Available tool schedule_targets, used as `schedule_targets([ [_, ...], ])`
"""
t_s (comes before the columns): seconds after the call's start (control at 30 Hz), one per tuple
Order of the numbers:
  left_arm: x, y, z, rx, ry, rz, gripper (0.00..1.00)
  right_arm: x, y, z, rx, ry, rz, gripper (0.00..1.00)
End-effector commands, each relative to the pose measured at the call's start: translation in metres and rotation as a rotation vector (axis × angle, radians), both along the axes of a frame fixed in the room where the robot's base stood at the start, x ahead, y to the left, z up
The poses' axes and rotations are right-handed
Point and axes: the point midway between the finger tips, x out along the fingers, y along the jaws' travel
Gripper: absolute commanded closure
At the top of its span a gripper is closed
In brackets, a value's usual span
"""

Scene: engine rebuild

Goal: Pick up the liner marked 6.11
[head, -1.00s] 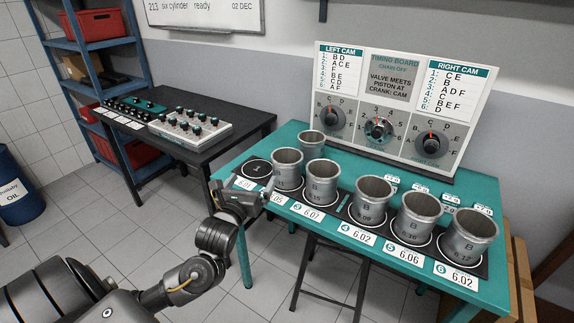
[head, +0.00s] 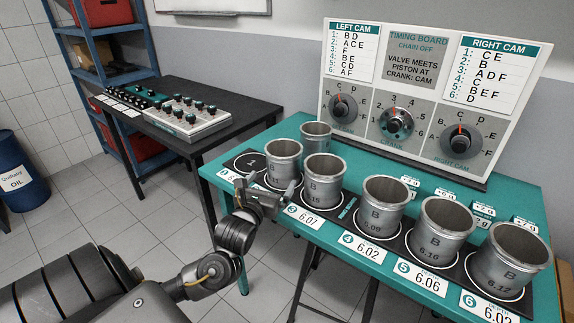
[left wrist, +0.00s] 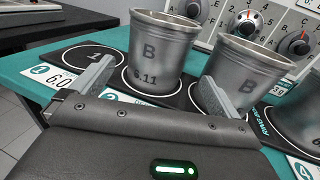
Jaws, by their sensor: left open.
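The liner marked 6.11 is a grey metal cup with a "B" on its side; it stands upright in the left wrist view (left wrist: 156,50) on the second pad. In the head view it is the front-left liner (head: 283,158), its lower part partly hidden by my gripper. My left gripper (head: 268,188) is open at the front edge of the teal table. In the left wrist view its fingers (left wrist: 160,88) point toward the liner, one on either side of its lower front, with nothing held. Contact cannot be told. My right gripper is out of view.
A liner marked 15 (head: 323,182) stands close to the right of 6.11, with more liners further right. Another liner (head: 316,137) stands behind. Pad 1 (head: 252,162) is empty. Number cards line the front edge; the timing board (head: 425,95) stands at the back.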

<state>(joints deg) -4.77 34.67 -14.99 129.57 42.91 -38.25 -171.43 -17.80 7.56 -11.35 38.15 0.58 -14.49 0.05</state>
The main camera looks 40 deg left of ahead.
Motion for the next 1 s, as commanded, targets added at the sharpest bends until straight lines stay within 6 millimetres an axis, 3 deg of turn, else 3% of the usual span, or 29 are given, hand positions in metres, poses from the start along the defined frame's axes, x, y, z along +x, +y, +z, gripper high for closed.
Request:
schedule_targets([
  [0.3, 0.043, 0.014, 0.001, 0.002, -0.002, 0.002, 0.0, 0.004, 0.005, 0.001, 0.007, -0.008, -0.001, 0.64],
  [0.6, 0.056, 0.017, 0.001, 0.001, 0.0, -0.001, 0.0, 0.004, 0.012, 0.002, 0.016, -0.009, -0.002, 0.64],
  [1.0, 0.101, 0.031, 0.001, 0.0, 0.0, -0.001, 0.0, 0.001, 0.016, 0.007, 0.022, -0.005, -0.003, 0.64],
])
